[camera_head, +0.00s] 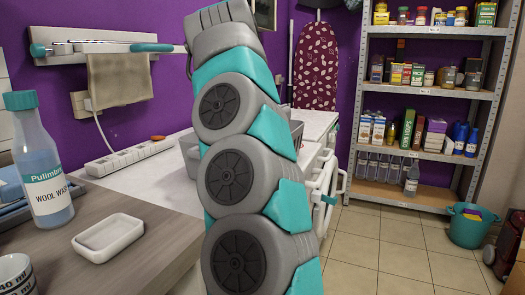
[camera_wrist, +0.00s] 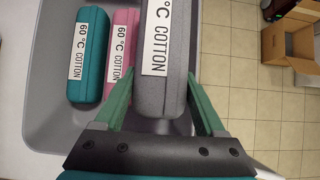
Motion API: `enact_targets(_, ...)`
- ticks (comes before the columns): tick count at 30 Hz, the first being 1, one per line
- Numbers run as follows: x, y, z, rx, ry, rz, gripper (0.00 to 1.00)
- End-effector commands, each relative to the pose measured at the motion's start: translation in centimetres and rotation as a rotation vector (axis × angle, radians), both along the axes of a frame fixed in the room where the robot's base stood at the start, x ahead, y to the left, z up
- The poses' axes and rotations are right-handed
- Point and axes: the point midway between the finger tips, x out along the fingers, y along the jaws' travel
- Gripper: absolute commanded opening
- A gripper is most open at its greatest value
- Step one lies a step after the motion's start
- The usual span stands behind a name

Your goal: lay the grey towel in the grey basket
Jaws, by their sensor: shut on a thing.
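The grey towel (camera_wrist: 165,92) is a rolled block with a white cotton label. In the wrist view my gripper (camera_wrist: 161,76) is shut on it, with one green finger on each side. The towel is over the right part of the grey basket (camera_wrist: 40,112) and looks nearer to the camera than the towels inside. I cannot tell whether it touches the basket. In the head view my arm hides the gripper and the held towel, and the basket shows only in part (camera_head: 190,152) behind the arm.
A teal towel (camera_wrist: 90,75) and a pink towel (camera_wrist: 122,45) lie in the basket, left of the grey one. A wool wash bottle (camera_head: 42,165), a white dish (camera_head: 107,237) and a power strip (camera_head: 135,157) are on the counter. An open cardboard box (camera_wrist: 290,40) is on the floor.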

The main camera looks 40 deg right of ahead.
Motion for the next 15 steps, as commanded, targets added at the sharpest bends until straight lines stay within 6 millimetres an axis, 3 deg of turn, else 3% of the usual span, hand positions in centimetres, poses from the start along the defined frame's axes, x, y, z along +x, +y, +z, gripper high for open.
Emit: enact_targets(15, -0.1, -0.2, -3.0, -0.003, -0.001, -0.002, 0.0)
